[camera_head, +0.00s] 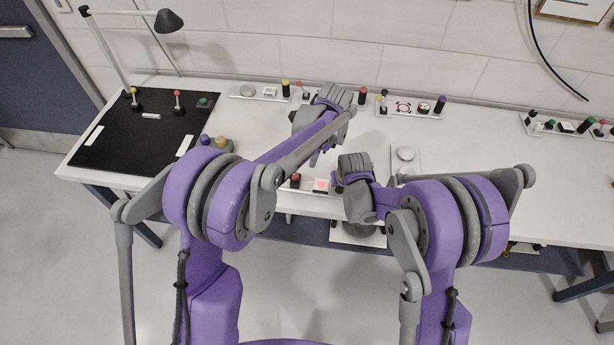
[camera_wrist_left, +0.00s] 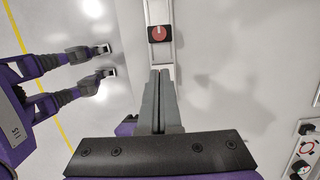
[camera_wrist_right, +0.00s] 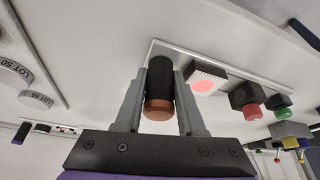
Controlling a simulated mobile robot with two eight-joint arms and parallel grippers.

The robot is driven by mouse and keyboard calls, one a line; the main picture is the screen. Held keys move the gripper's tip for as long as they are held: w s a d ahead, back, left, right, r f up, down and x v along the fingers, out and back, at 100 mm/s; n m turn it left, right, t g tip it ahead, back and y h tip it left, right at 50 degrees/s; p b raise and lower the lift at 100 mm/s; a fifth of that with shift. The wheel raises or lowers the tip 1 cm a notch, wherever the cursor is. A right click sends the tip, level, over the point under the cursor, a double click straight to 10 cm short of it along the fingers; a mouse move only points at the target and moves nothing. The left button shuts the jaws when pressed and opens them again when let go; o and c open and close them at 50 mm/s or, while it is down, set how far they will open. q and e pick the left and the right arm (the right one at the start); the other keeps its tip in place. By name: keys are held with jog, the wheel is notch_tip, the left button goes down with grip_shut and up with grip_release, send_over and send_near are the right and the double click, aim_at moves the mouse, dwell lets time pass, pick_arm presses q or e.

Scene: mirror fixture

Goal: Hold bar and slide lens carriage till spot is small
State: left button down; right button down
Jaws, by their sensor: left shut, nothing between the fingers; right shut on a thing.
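My right gripper (camera_wrist_right: 158,105) is shut on a black cylinder with a copper-coloured end (camera_wrist_right: 159,108), one finger on each side. Beside it a white screen (camera_wrist_right: 218,76) carries a round red spot (camera_wrist_right: 204,86), about half the screen's width. The screen also shows on the near bar in the head view (camera_head: 320,185). My left gripper (camera_wrist_left: 160,76) is shut and empty, its fingertips over or near a pale bar (camera_wrist_left: 160,12), just short of a red round knob on a black block (camera_wrist_left: 158,34). I cannot tell which part is the lens carriage.
A black block with a red knob (camera_wrist_right: 249,103) and a green knob (camera_wrist_right: 281,113) stand beyond the screen. A black mat (camera_head: 130,150) lies at the table's left. Other fixtures line the back (camera_head: 412,108).

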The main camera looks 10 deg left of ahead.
aim_at(300, 181)
pick_arm(q)
jog(key=shift+y, duration=0.3)
jog(key=x, duration=0.9)
jog(key=shift+w+f, duration=0.2)
jog(key=shift+f, duration=0.15)
jog(key=shift+a, duration=0.65)
jog(key=shift+r, duration=0.15)
jog(key=d+v, duration=0.1)
jog(key=v, duration=0.9)
jog(key=x, duration=1)
jog(key=shift+a, duration=0.2)
